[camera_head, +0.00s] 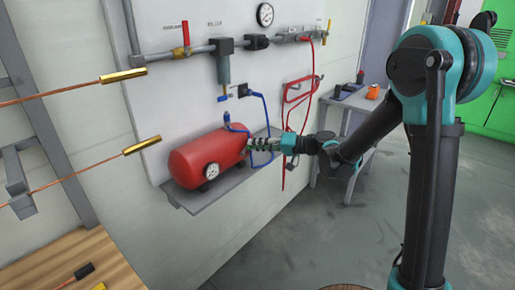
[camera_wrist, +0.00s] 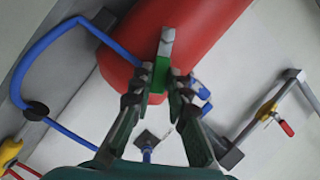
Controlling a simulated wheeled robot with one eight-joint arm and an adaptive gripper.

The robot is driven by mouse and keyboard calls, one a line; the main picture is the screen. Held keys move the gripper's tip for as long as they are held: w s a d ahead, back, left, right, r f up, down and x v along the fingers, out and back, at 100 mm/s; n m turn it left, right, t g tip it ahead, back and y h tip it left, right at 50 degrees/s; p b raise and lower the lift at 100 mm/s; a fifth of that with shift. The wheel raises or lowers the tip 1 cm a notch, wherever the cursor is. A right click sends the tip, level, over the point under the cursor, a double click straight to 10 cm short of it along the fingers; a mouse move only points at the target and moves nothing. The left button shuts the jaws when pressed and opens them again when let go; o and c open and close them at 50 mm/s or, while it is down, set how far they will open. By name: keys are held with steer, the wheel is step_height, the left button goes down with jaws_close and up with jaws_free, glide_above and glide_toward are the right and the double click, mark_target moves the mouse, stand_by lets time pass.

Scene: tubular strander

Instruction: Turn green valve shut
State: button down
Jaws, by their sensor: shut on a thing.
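In the wrist view, the green valve (camera_wrist: 159,75) shows as a small green handle at the end of the red tank (camera_wrist: 195,28). My gripper (camera_wrist: 158,90) has its two fingers closed around this green handle. The fingers hide part of the handle and what lies behind it. In the head view, my gripper (camera_head: 252,145) is at the right end of the red tank (camera_head: 205,158), which sits on a grey wall shelf. The green valve is too small and covered to make out in the head view.
Blue hoses (camera_head: 262,110) hang close by my gripper, and a red hose (camera_head: 302,90) is coiled on the wall to the right. A pipe with a red-handled valve (camera_head: 186,36) runs above. A grey table (camera_head: 345,105) stands behind my arm. The floor at right is clear.

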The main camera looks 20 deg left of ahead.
steer(key=shift+s+a+r+n+t+h, duration=0.15)
steer(key=shift+s+r+n+t+h, duration=0.35)
steer(key=shift+n, duration=0.6)
steer(key=shift+s+a+r+n+t+h, duration=0.25)
steer(key=shift+s+r+n+t+h, duration=0.35)
steer(key=shift+n, duration=0.6)
steer(key=shift+s+a+r+n+t+h, duration=0.15)
steer(key=shift+s+n+t, duration=0.2)
steer(key=shift+n, duration=0.2)
steer(key=shift+s+a+r+n+t+h, duration=0.15)
steer(key=shift+s+n+t, duration=0.15)
steer(key=shift+n, duration=0.25)
steer(key=shift+s+a+n+t+h, duration=0.15)
steer(key=shift+s+n+t+h, duration=0.2)
steer(key=shift+s+n, duration=0.25)
steer(key=c, duration=1.5)
jaws_free()
steer(key=shift+o, duration=0.2)
